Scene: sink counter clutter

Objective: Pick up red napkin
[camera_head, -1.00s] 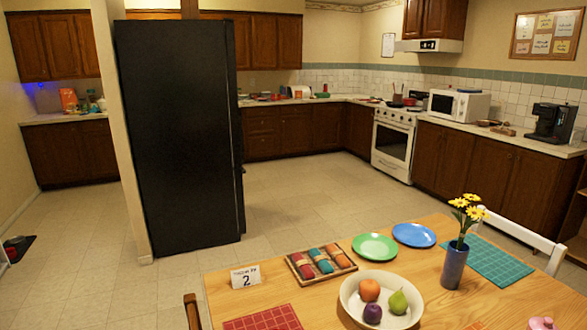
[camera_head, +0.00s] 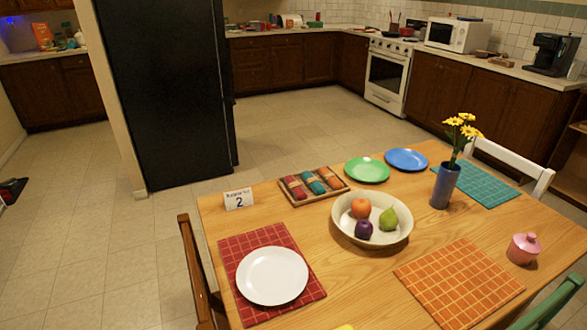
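A red rolled napkin (camera_head: 295,187) lies at the left end of a small wooden tray (camera_head: 318,198) on the dining table. A teal napkin (camera_head: 314,183) and an orange napkin (camera_head: 330,178) lie beside it in the same tray. The tray is near the table's far edge, behind the fruit bowl. Neither of my grippers shows in the head view.
A white bowl (camera_head: 343,221) with fruit stands in front of the tray. A number card (camera_head: 239,199) is left of it, green (camera_head: 367,170) and blue (camera_head: 406,160) plates right. A vase (camera_head: 445,187), placemats and chairs (camera_head: 197,270) surround these. Open floor (camera_head: 290,135) lies beyond the table.

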